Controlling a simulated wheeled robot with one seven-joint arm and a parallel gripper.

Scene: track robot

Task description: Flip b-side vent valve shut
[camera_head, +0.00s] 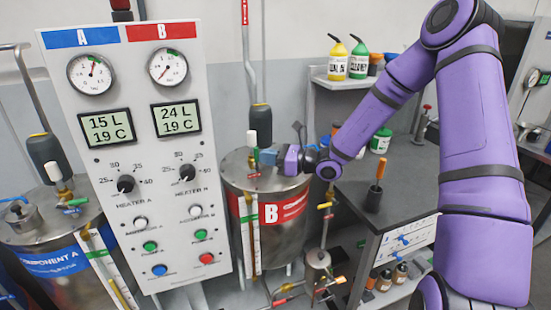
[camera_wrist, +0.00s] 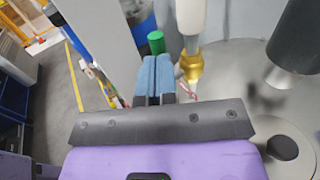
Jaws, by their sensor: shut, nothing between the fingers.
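Tank B (camera_head: 265,207) is a steel drum with a red "B" label, right of the gauge panel. On its lid stands a valve (camera_head: 252,142) with a white upper part; the wrist view shows its brass body (camera_wrist: 191,66). A green piece, seemingly the valve's handle (camera_wrist: 156,42), shows just beyond my fingertips. My gripper (camera_head: 266,158) is over the lid, its blue fingers (camera_wrist: 154,78) shut and empty, close beside the brass body. I cannot tell whether they touch the green piece. The handle's pivot is partly hidden.
The gauge panel (camera_head: 129,190) stands close left of the tank. A dark workbench (camera_head: 398,185) with bottles is at the right. Tank A (camera_head: 62,268) is at the far left.

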